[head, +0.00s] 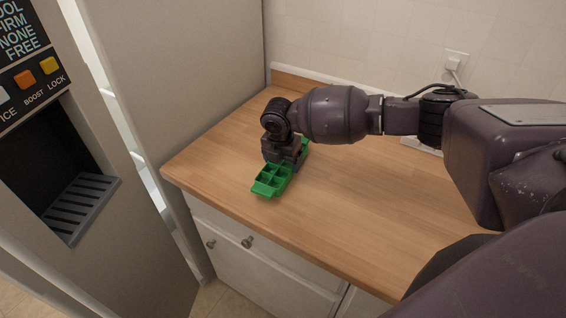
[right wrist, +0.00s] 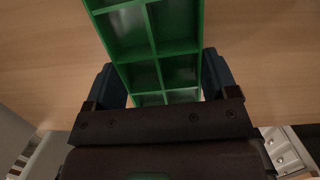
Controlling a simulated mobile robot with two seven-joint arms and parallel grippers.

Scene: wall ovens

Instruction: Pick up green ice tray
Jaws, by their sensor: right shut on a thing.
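The green ice tray (head: 271,180) is on or just above the wooden counter near its left end; I cannot tell if it touches the wood. Its near end shows open square compartments, and my right gripper hides its middle. In the right wrist view the tray (right wrist: 160,73) runs between the two dark fingers. My right gripper (head: 284,163) points down over the tray and is shut on it across its width. The gripper also shows in the right wrist view (right wrist: 165,85). My left gripper is not in view.
The wooden counter (head: 350,205) is mostly clear. A fridge with an ice dispenser (head: 60,150) stands at the left, beside a tall panel (head: 190,70). White drawers with knobs (head: 265,265) are below the counter. A wall outlet (head: 455,60) is at the back.

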